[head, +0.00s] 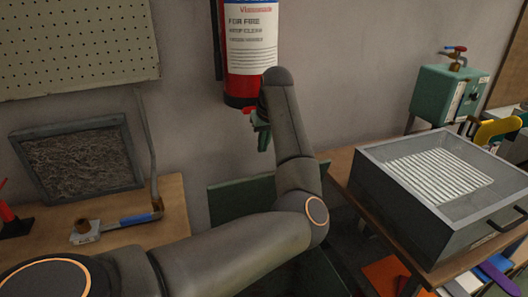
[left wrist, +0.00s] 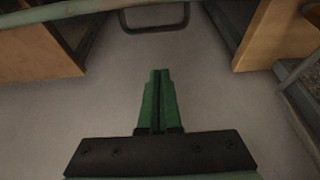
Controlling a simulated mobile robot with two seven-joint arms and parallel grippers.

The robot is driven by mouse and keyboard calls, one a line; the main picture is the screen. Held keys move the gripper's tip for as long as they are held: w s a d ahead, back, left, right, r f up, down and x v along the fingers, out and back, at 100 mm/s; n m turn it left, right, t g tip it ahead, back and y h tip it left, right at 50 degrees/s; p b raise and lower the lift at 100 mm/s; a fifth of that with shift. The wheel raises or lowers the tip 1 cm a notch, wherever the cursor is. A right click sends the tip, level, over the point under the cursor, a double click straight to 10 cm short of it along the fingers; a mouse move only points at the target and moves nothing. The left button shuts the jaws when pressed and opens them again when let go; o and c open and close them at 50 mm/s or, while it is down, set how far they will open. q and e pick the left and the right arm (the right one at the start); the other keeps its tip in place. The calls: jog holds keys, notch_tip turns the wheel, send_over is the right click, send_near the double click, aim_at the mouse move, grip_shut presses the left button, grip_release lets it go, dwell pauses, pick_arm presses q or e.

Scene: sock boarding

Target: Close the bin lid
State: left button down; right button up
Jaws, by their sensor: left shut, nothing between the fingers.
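A dark green panel (head: 240,195), which looks like the bin lid, stands raised against the wall between the two benches. My left arm crosses in front of it and hides much of it and of what lies below. My left gripper (head: 263,138) is above the panel near the wall, apart from it in the picture. Its green fingers are together and empty, as the left wrist view (left wrist: 158,88) also shows. A green edge (left wrist: 90,11) runs across the top of that view, with a dark loop (left wrist: 155,28) below it. My right gripper is not in view.
A red fire extinguisher (head: 247,85) hangs on the wall behind my left gripper. A wooden bench (head: 175,215) with a blue-handled tool (head: 136,219) is at left.

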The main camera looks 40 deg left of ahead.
pick_arm(q)
jog(key=x, duration=0.9)
jog(key=shift+s+d+r+b, duration=0.1)
jog(key=shift+s+d+r, duration=0.15)
jog(key=shift+d, duration=0.35)
jog(key=shift+s+d+r+b, duration=0.15)
jog(key=shift+s+d, duration=0.2)
jog(key=shift+d, duration=0.25)
jog(key=shift+s+d+r+b, duration=0.1)
jog(key=shift+s+d+r, duration=0.15)
jog(key=shift+d, duration=0.4)
jog(key=shift+s+f, duration=0.1)
